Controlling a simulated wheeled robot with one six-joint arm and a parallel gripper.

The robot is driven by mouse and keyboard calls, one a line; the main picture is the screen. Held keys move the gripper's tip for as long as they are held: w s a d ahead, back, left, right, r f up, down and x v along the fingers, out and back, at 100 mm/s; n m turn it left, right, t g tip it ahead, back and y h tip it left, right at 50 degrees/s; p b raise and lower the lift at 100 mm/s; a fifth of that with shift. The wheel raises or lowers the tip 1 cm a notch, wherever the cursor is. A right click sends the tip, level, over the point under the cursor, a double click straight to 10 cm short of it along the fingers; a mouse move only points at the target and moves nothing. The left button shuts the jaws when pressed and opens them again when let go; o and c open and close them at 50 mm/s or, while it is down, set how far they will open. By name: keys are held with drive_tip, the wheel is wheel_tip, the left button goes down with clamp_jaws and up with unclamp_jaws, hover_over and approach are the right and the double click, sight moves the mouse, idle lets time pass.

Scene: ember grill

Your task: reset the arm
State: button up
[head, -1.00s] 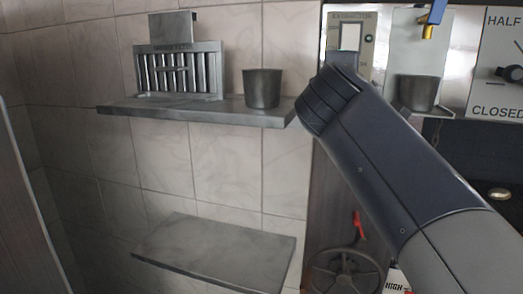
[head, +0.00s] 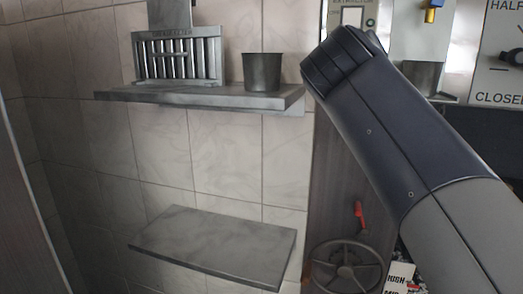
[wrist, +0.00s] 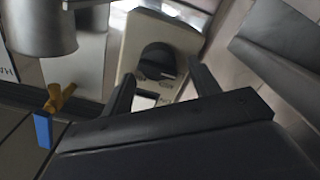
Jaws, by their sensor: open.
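My gripper (wrist: 163,88) shows in the wrist view with its two dark fingers apart and nothing between them. Beyond the fingers is a pale panel with a black knob (wrist: 157,61); I cannot tell whether a finger touches it. In the head view my arm reaches up from the lower right, and its upper end covers part of the extractor panel (head: 352,14). My gripper is hidden behind the arm there.
An upper shelf (head: 200,97) holds a slotted metal rack (head: 177,58) and a dark cup (head: 262,72). A bare lower shelf (head: 215,245) is below. A handwheel (head: 347,268) and red lever (head: 359,214) are near the arm. Another cup (head: 422,76) stands under a brass tap (head: 430,14).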

drive_tip(key=shift+s+d+r+m, duration=0.1)
drive_tip(key=shift+d+m, duration=0.05)
drive_tip(key=shift+m, duration=1.9)
drive_tip(key=shift+d+m, duration=0.15)
drive_tip(key=shift+m, duration=1.9)
